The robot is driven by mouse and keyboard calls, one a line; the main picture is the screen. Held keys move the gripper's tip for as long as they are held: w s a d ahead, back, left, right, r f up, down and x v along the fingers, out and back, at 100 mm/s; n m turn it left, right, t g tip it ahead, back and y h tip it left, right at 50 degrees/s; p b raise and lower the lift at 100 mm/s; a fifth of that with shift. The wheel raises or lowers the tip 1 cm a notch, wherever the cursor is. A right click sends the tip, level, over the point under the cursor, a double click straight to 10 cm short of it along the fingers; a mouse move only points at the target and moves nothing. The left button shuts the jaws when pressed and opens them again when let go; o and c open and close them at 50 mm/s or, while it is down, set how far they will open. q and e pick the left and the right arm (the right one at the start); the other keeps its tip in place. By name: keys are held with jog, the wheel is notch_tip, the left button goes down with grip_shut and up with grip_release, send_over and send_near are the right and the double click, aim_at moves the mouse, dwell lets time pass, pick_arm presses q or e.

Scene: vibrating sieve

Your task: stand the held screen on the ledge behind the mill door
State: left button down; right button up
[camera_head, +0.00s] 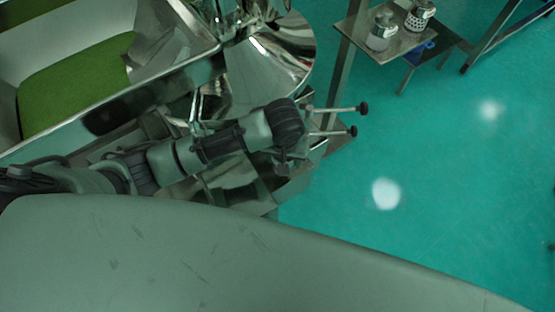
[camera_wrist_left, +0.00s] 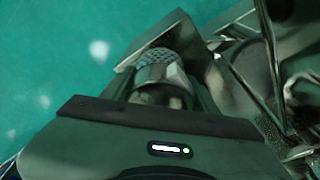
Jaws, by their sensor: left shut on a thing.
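My left arm reaches in from the left in the head view. Its gripper (camera_head: 284,158) hangs below the dark wrist and is mostly hidden by it. In the left wrist view the gripper is shut on a grey perforated screen (camera_wrist_left: 156,57), rounded in shape. The gripper's body covers the screen's near part. Metal walls (camera_wrist_left: 160,28) stand close around the screen's far side; I cannot tell whether they touch. I cannot make out the mill door or ledge for sure. Two rods with black knobs (camera_head: 362,108) stick out just right of the wrist. My right gripper is not in view.
A shiny metal funnel (camera_head: 265,65) stands right behind the arm. A metal trough with green material (camera_head: 75,80) is at upper left. A small side table (camera_head: 352,27) at the upper right holds two small cylindrical vessels (camera_head: 383,30). The green floor (camera_head: 450,170) at right is clear.

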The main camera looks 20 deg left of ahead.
pick_arm(q)
jog(key=w+a, duration=0.2)
jog(key=shift+a+f, duration=0.15)
jog(key=shift+a, duration=0.15)
jog(key=shift+s+d+f, duration=0.1)
jog(key=shift+f, duration=0.7)
notch_tip(320, 180, down, 4)
jog(key=shift+f+b, duration=0.25)
jog(key=shift+b, duration=0.1)
jog(key=shift+f, duration=0.3)
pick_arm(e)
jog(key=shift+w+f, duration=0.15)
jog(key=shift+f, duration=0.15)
pick_arm(q)
jog(key=shift+c, duration=2.1)
grip_release()
jog(key=shift+f, duration=0.1)
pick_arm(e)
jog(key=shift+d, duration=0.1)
pick_arm(q)
jog(key=r, duration=0.4)
jog(key=s+r+p, duration=0.1)
jog(key=r, duration=0.7)
jog(key=shift+s+p, duration=0.3)
jog(key=shift+p, duration=0.1)
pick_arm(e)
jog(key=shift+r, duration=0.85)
